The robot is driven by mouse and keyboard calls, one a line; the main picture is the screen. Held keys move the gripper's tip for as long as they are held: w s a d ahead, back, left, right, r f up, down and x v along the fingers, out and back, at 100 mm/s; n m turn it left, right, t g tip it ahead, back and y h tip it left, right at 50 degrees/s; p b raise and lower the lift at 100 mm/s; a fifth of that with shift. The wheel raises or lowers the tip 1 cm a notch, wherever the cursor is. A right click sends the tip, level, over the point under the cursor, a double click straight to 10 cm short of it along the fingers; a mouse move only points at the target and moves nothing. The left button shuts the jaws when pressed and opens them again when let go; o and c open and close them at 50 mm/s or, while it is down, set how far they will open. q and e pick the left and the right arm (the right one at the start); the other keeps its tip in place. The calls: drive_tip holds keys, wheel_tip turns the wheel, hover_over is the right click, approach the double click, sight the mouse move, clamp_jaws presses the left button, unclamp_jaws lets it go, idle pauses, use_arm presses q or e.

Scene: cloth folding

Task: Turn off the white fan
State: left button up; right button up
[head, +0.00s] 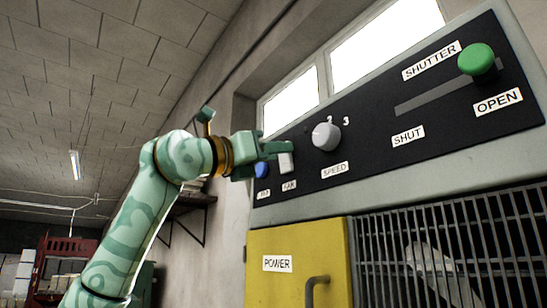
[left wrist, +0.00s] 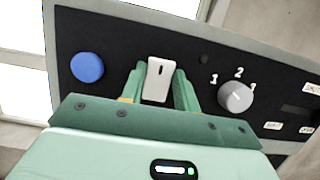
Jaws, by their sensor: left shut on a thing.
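The white fan switch (head: 286,163) is a small upright rocker on the black control panel, above a label that seems to read FAN. In the left wrist view the switch (left wrist: 159,79) stands between my two green fingers, with a short dark mark near its top. My left gripper (head: 271,148) reaches the panel from the left and is shut on the switch. The fingers flank it on both sides in the left wrist view (left wrist: 159,88). My right gripper is not in view.
A blue button (head: 262,170) sits just left of the switch. A grey speed knob (head: 326,136) is to its right, and a green shutter handle (head: 476,59) is farther right. Below are a yellow power door (head: 316,240) and a metal grille (head: 450,250).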

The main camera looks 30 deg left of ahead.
use_arm(q)
drive_tip(key=o, duration=1)
drive_tip(key=b+v, duration=0.4)
drive_tip(key=v, duration=1.2)
drive_tip(key=shift+s+b, duration=0.2)
drive_tip(key=shift+b, duration=0.15)
drive_tip(key=shift+f, duration=0.1)
